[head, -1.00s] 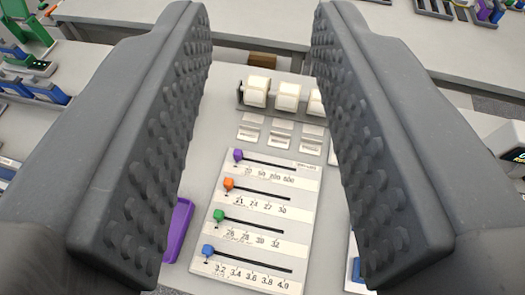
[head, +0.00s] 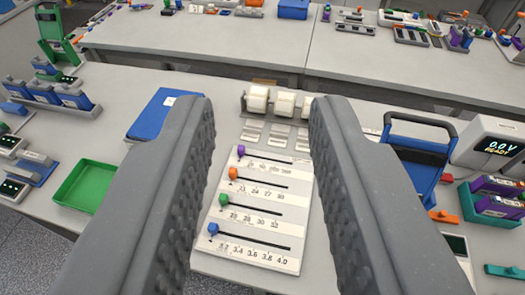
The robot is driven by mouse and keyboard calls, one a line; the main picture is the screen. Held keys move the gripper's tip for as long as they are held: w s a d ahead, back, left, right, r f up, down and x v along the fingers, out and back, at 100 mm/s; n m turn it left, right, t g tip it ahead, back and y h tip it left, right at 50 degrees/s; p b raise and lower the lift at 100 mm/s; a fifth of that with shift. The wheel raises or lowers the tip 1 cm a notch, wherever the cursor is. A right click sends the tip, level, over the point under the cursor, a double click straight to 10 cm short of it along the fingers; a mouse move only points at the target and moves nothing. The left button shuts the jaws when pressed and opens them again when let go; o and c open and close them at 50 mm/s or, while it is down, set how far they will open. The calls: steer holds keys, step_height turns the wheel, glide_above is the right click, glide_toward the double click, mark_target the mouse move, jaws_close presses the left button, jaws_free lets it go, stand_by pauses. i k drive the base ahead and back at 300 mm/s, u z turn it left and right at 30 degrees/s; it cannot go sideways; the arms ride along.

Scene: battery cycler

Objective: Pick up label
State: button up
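The labels are small white tags (head: 278,134) lying in short rows on the table, just behind the slider board and in front of the label rolls (head: 284,103). Their print is too small to read. My gripper (head: 262,115) is open and empty, with one dark studded finger on each side of the view. The labels and rolls show in the gap between the fingers, farther off on the table. The right finger hides part of the right end of the rolls. Nothing is between the fingers.
The slider board (head: 257,210) has purple, orange, green and blue knobs. A green tray (head: 88,187) and a blue case (head: 160,112) are at left. A blue carrier (head: 420,150) and a display unit (head: 490,146) are at right. A second table (head: 390,65) stands behind.

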mark_target(277, 140)
steer(key=z, duration=0.2)
steer(key=i, duration=0.85)
steer(key=u, duration=0.1)
